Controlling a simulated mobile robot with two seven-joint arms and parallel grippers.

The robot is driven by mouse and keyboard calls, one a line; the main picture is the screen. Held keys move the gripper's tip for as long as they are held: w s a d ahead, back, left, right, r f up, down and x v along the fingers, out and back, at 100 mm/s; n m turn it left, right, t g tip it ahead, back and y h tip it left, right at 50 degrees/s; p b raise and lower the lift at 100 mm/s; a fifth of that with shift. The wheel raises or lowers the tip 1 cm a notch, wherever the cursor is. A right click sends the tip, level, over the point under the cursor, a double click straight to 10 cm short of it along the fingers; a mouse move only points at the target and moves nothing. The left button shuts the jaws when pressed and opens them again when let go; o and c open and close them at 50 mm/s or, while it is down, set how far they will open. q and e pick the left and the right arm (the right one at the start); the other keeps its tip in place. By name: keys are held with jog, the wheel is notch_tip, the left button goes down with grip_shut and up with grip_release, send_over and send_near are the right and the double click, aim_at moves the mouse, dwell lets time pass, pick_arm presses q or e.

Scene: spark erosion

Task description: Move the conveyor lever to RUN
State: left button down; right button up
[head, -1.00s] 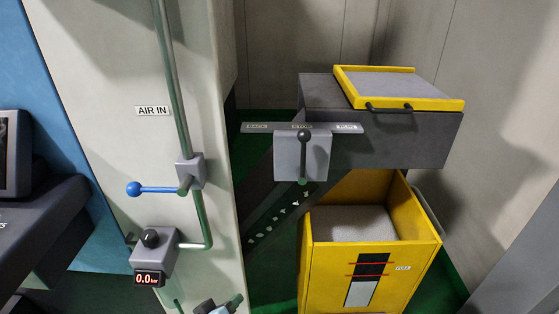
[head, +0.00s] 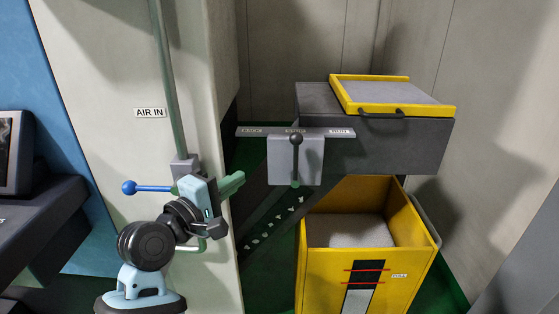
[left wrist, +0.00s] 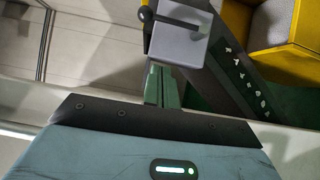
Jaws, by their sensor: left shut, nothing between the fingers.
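The conveyor lever (head: 296,150) has a black ball knob and a dark shaft. It stands upright on a grey box, its knob by the middle label of a grey label strip (head: 268,131). The label print is too small to read surely. My left gripper (head: 236,181) is shut and empty, its green fingers pointing right, left of the lever box and apart from it. In the left wrist view, the shut fingers (left wrist: 161,86) lie just below the grey lever box (left wrist: 180,46), and the lever's dark knob (left wrist: 145,15) shows at its upper left. My right gripper is out of view.
A pale column with an AIR IN label (head: 150,113), a pipe and a blue-knobbed valve handle (head: 148,187) stands close to my left arm. Right of the lever are a dark conveyor housing (head: 405,146) with a yellow-framed tray and an open yellow bin (head: 328,270).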

aim_at(296, 158)
pick_arm(q)
jog(key=shift+s+d+x, duration=0.25)
jog(key=shift+d+x, duration=0.15)
jog(key=shift+x, duration=1.7)
jog(key=shift+s+d+x, duration=0.3)
jog(key=shift+d+x, duration=0.1)
jog(key=shift+x, duration=1.7)
jog(key=shift+s+d+x, duration=0.25)
jog(key=shift+d+x, duration=0.15)
jog(key=shift+x, duration=1.7)
jog(key=shift+a+r, duration=0.1)
